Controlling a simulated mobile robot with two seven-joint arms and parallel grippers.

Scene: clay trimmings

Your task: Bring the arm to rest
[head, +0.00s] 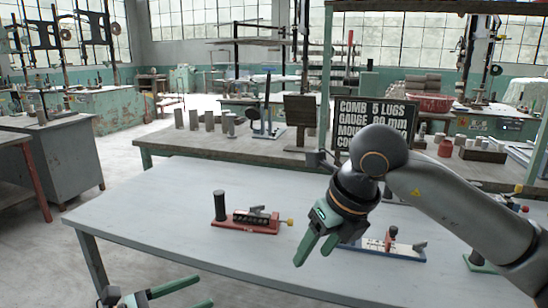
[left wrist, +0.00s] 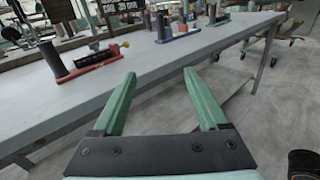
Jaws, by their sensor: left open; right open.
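My left gripper (head: 172,296) shows at the bottom left of the head view, low in front of the table's near edge. Its two green fingers are spread with nothing between them, as the left wrist view (left wrist: 155,95) also shows. My right arm comes in from the right, and my right gripper (head: 315,250) hangs over the table with its green fingers apart and empty. It is above the grey tabletop (head: 150,215), between a red-based fixture (head: 250,226) and a blue-based fixture (head: 400,252). Neither gripper holds anything.
The red-based fixture has a black cylinder (head: 220,205) at its left end. A green-based fixture (head: 480,263) is partly hidden behind my right arm. A second bench with grey cylinders and a dark sign (head: 360,115) stands behind. Floor (head: 50,260) is open at the left.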

